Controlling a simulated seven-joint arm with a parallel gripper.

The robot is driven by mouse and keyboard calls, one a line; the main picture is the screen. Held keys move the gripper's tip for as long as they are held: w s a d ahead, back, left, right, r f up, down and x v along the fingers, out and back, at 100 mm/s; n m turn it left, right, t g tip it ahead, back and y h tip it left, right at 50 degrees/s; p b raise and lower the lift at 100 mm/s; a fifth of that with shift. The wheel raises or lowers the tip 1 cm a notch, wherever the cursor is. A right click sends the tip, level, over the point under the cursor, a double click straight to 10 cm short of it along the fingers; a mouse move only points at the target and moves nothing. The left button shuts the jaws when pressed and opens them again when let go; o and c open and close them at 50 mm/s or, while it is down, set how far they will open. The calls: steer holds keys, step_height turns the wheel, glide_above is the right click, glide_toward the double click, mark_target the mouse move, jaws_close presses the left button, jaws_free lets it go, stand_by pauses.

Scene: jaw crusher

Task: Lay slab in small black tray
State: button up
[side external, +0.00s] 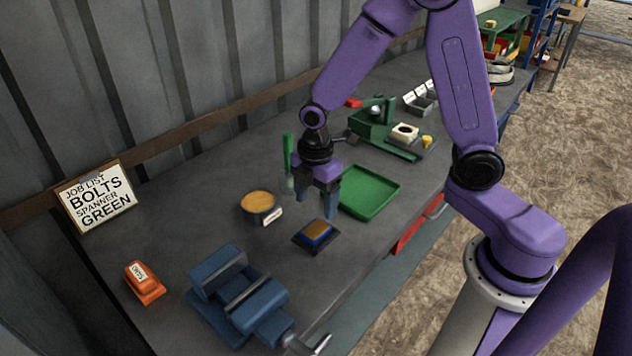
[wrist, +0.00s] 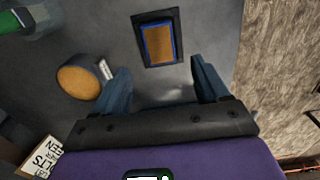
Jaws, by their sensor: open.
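The slab (side external: 318,233) has a brown top with a blue border. It lies flat in the small black tray (side external: 300,239), inside the tray's rim. The wrist view shows the slab (wrist: 159,44) within the dark rim of the tray (wrist: 141,52), with a narrow black margin around it. My gripper (side external: 318,207) is open and empty, pointing down above the bench just behind the tray in the side view. In the wrist view the slab lies beyond the gap between my fingertips (wrist: 160,68), not touching either finger.
A round tub with tan contents (side external: 259,205) stands left of the tray. A green tray (side external: 369,193) lies to the right. A blue vise (side external: 240,290) and an orange block (side external: 144,283) sit nearer the front. A green-handled brush (side external: 287,165) stands behind my gripper.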

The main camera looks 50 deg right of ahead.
steer(key=s+d+r+m, duration=0.1)
steer(key=s+r, duration=0.4)
steer(key=s, duration=0.6)
steer(key=s+d+r+m, duration=0.1)
steer(key=s+r+m, duration=0.3)
steer(key=s, duration=0.6)
steer(key=shift+s+d+r, duration=0.35)
steer(key=shift+d+r, duration=0.05)
steer(key=shift+r, duration=0.15)
